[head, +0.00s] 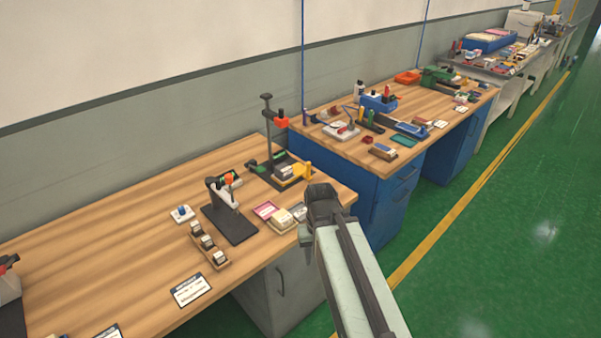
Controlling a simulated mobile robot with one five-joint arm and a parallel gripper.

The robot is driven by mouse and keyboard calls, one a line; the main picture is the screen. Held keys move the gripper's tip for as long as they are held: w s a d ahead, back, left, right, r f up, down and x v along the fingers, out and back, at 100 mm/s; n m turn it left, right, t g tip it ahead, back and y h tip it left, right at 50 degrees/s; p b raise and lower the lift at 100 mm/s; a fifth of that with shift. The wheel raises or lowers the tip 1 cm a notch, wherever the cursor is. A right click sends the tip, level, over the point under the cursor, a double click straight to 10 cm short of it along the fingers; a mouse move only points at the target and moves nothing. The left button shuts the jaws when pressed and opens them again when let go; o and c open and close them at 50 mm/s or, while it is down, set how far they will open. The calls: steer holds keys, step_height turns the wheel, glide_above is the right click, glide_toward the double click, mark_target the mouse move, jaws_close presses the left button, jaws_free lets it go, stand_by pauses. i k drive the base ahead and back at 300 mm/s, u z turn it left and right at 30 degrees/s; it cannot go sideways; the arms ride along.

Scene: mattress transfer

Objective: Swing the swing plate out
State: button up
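My gripper (321,196) is at the far end of my pale arm, over the front right corner of the near wooden bench. Its dark back faces the camera and its fingertips are hidden, so I cannot tell whether it is open or shut. Left of it on the bench is a fixture (267,134) with a tall dark post, a red-orange part near the top and a dark base. A yellow plate-like part (293,175) lies low on that base. It may be the swing plate; I cannot tell its position for sure. My gripper appears apart from it.
A dark-based device (229,223) with an orange-tipped lever stands left on the near bench (120,230). A wooden holder (208,245), a label card (190,290) and pink and cream blocks lie around it. A blue-cabinet bench (340,190) stands behind. Green floor at right is clear.

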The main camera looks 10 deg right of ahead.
mark_target(299, 170)
steer(key=u, duration=2)
steer(key=k, duration=1.05)
steer(key=z, duration=0.8)
steer(key=i, duration=1.5)
